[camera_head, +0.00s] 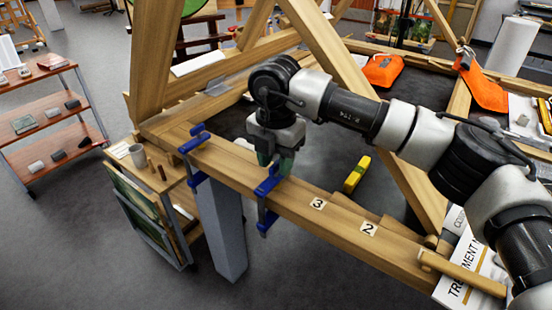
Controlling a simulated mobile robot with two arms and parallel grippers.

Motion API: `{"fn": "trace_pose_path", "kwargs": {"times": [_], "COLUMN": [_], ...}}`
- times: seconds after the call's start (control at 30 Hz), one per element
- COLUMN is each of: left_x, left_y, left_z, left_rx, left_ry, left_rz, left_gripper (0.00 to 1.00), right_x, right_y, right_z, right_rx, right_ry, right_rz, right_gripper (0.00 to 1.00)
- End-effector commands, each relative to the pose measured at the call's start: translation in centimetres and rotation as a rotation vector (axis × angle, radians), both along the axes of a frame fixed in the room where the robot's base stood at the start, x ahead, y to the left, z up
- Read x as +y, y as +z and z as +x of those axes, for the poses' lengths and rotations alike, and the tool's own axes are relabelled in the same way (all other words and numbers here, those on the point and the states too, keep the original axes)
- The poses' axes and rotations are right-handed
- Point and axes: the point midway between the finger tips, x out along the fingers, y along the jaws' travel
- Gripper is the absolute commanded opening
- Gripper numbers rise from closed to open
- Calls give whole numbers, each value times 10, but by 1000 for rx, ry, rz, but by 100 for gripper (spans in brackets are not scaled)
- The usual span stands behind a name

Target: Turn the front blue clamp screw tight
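Two blue clamps sit on the wooden beam along the near side of the frame. The nearer blue clamp (268,187) is close to the beam's middle, and its lower jaw hangs below the beam. The other blue clamp (195,140) is further left, near the beam's corner. My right gripper (273,161) points down directly over the top of the nearer clamp. Its fingers hide the upper end of that clamp, and I cannot tell whether they are closed on the screw. My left gripper is out of view.
Slanted wooden posts (330,60) rise around the frame. A yellow tool (356,174) lies behind the beam, near number tags 3 (318,204) and 2 (368,229). A side table with a grey mug (138,155) stands left, beyond it a shelf cart (50,120). Orange bags (383,70) lie at the back.

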Motion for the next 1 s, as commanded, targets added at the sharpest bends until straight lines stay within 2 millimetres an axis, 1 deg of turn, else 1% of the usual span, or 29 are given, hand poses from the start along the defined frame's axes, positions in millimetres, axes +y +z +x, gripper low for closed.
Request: {"fn": "trace_pose_path", "kwargs": {"times": [0.13, 0.4, 0.53, 0.7, 1.0], "left_x": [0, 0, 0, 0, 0], "left_y": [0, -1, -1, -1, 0], "left_z": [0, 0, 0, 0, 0], "left_rx": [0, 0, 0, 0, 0], "left_ry": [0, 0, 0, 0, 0], "left_rz": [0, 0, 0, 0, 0], "left_gripper": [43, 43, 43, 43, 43], "right_x": [0, 0, 0, 0, 0], "right_y": [19, 74, 93, 106, 107], "right_z": [0, 1, 1, 0, 1], "right_rx": [-3, -4, -4, -1, -1], "right_ry": [0, -1, -2, -1, -1], "right_rz": [2, 2, 1, 0, 0], "right_gripper": [37, 37, 37, 37, 37]}}
